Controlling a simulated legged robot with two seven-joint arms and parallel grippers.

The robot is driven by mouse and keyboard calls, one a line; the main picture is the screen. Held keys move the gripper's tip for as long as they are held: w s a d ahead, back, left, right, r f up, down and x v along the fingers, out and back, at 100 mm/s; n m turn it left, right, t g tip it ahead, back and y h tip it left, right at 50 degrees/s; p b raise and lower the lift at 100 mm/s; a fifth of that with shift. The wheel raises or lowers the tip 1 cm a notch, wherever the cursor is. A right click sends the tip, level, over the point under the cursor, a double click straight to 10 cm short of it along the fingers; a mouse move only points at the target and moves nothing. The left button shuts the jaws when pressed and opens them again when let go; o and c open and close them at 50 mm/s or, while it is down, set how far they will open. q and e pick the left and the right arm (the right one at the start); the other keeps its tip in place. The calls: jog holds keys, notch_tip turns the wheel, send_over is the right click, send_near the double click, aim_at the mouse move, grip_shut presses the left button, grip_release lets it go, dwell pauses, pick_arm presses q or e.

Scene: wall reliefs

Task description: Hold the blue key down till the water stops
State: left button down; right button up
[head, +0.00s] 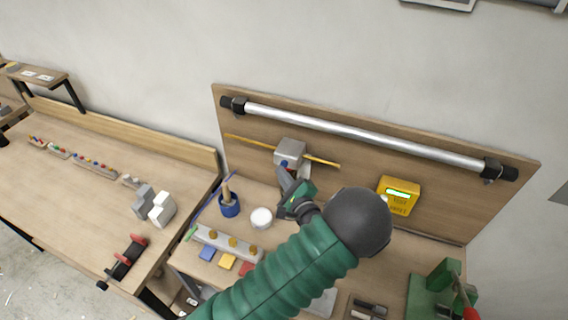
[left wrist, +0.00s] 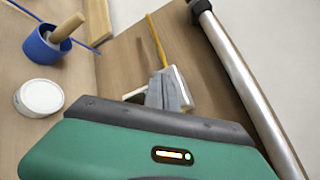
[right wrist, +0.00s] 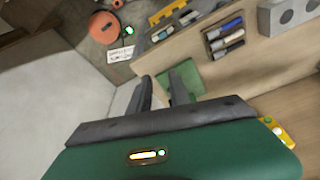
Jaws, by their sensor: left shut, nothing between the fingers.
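A grey box (head: 290,150) is mounted on the wooden back panel, with a yellow strip running out on both sides. A small blue part (head: 284,163), which looks like the blue key, shows on its lower front. My left gripper (head: 283,172) is shut and empty, its tips right at the blue part; I cannot tell whether they press it. In the left wrist view the shut fingers (left wrist: 168,88) lie in front of the box's pale casing (left wrist: 179,77), and the blue part is hidden. My right gripper (right wrist: 160,90) is open and empty, away from the panel. I make out no water.
A silver pipe (head: 365,133) crosses the panel above the box. A yellow meter (head: 399,195) with a lit display is at right. A blue cup (head: 229,208) and a white tub (head: 261,218) stand on the bench below. A green fixture (head: 432,290) is at lower right.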

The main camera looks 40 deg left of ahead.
pick_arm(q)
jog(key=shift+w+a, duration=0.1)
jog(key=shift+w, duration=0.3)
dwell(3.3)
jog(key=shift+s+d+p, duration=0.25)
jog(key=shift+s+p, duration=0.45)
jog(key=shift+s, duration=0.1)
jog(key=s, duration=0.1)
jog(key=s+d+p, duration=0.1)
jog(key=s, duration=0.1)
jog(key=s+p, duration=0.1)
jog(key=shift+s+d, duration=0.25)
jog(key=shift+s, duration=0.15)
